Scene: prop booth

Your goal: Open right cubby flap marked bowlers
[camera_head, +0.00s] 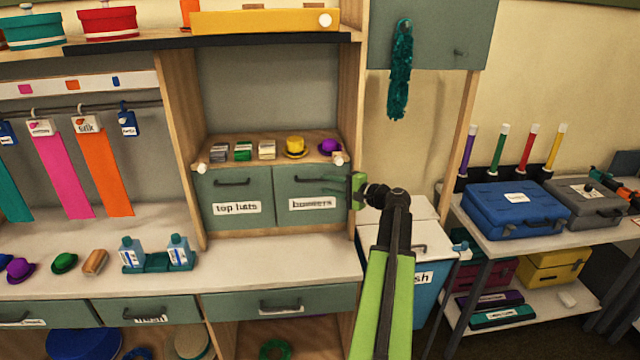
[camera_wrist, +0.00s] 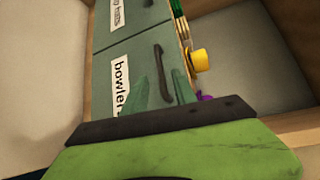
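The right cubby flap marked bowlers (camera_head: 290,213) is a grey-green panel with a dark bar handle, closed in the cubby front. Its label and handle (camera_wrist: 159,66) also show in the wrist view. The flap marked top hats (camera_head: 234,190) is closed to its left. My gripper (camera_head: 327,185) reaches in from the right, in front of the bowlers flap at handle height. In the wrist view its two green fingers (camera_wrist: 166,80) stand apart, with the handle appearing between their tips. I cannot tell whether they touch it.
A yellow hat (camera_head: 295,147), a purple hat (camera_head: 330,147) and small boxes stand on the shelf above the flaps. A counter (camera_head: 285,265) runs below, with bottles in a green tray (camera_head: 158,262) to the left. A wooden side post borders the cubby's right.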

